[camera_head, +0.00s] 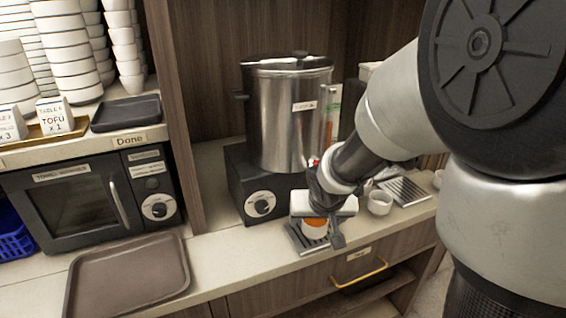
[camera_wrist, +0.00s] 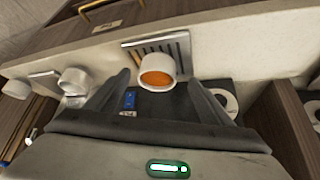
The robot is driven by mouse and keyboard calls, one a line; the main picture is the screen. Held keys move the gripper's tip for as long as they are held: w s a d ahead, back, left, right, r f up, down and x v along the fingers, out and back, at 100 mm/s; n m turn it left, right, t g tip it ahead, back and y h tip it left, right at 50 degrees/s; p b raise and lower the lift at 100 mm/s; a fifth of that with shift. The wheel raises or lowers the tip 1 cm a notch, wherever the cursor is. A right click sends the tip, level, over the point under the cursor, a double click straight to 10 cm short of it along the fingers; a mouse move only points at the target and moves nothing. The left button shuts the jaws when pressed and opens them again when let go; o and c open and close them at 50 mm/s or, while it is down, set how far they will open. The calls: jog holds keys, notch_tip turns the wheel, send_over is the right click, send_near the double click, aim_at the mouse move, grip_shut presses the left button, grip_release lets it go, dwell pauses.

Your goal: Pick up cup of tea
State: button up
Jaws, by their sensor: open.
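The cup of tea (camera_head: 314,229) is a small white cup with orange-brown liquid. It sits on a dark slotted drip tray (camera_head: 298,238) in front of the metal urn. In the wrist view the cup (camera_wrist: 157,82) appears ahead of my gripper, roughly centred between the two fingers, on the slotted tray (camera_wrist: 140,45). My gripper (camera_wrist: 160,88) is open, with one finger on each side of the cup and a visible gap around it. In the head view my gripper (camera_head: 325,228) is at the cup and partly hides it.
The metal urn (camera_head: 285,115) stands on a black base right behind the cup. Empty white cups (camera_head: 380,203) and another slotted tray (camera_head: 405,190) are to the right. A brown tray (camera_head: 130,270) lies at left, below the black towel warmer (camera_head: 85,200). A drawer handle (camera_head: 360,272) juts out below the counter.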

aim_at(314, 225)
jog(key=shift+w+d+x, duration=0.1)
jog(key=shift+x, duration=1.45)
jog(key=shift+w+d+x, duration=0.15)
jog(key=shift+x, duration=1.45)
jog(key=shift+r, duration=0.25)
jog(key=shift+c, duration=0.3)
jog(key=c, duration=1.3)
jog(key=shift+r, duration=0.15)
